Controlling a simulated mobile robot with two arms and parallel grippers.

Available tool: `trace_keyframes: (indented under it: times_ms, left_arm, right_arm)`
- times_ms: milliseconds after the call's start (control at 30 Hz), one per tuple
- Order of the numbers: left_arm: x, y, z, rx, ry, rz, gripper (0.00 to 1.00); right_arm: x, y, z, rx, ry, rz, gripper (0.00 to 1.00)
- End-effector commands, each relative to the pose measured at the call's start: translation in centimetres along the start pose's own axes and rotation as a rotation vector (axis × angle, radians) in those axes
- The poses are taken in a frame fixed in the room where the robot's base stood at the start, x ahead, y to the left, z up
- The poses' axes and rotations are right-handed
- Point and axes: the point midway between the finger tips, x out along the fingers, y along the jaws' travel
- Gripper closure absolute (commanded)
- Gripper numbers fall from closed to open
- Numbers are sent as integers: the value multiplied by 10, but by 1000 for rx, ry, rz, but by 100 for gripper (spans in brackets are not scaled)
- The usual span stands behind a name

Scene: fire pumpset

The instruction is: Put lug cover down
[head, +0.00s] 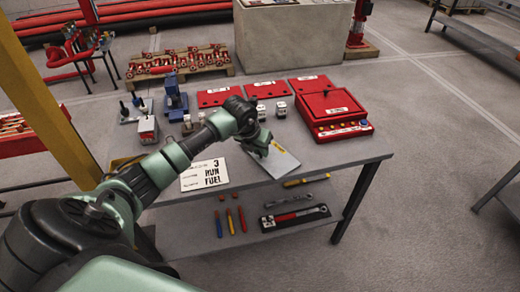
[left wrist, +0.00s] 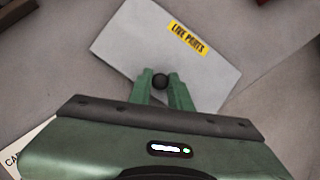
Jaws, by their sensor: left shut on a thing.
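The lug cover (head: 285,165) is a flat light-grey plate near the front edge of the workbench. In the left wrist view the lug cover (left wrist: 135,35) has a yellow "LIVE PARTS" label and a round dark knob (left wrist: 160,81). My left gripper (head: 262,153) is over the cover, and in the left wrist view its green fingers (left wrist: 161,88) are shut on the knob from both sides. The plate looks level and close to the bench top; I cannot tell whether it touches. Part of it is hidden behind the gripper. My right gripper is not in view.
A card reading "3 RUN FUEL" (head: 204,175) lies left of the cover. A red case (head: 331,108) stands to the right, with red plates (head: 267,90) behind. Small block-like parts (head: 280,109) stand just beyond the gripper. Tools (head: 295,217) lie on the lower shelf.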

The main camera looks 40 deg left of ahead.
Motion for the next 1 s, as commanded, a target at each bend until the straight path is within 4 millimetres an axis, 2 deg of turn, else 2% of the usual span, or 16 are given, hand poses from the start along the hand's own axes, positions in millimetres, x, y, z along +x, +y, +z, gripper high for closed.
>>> trace_keyframes:
  times_ms: [133, 167, 200, 233, 533, 633, 767, 1000]
  left_arm:
    - [1, 0, -1, 0, 3, -1, 100]
    - [1, 0, -2, 0, 4, 0, 73]
    - [1, 0, -2, 0, 4, 0, 62]
    - [1, 0, -2, 0, 4, 0, 59]
    - [0, 0, -1, 0, 3, 0, 59]
    - [-6, 0, 0, 1, 1, 0, 59]
    - [-26, 1, 0, 3, -1, 1, 59]
    - [-78, 1, 0, 3, -1, 1, 59]
  right_arm:
    - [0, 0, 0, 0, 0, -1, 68]
    - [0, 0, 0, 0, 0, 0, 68]
    - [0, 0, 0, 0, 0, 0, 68]
    - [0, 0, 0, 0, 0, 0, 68]
    - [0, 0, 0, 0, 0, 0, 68]
    - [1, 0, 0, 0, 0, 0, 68]
    - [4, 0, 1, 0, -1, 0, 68]
    - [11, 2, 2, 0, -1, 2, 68]
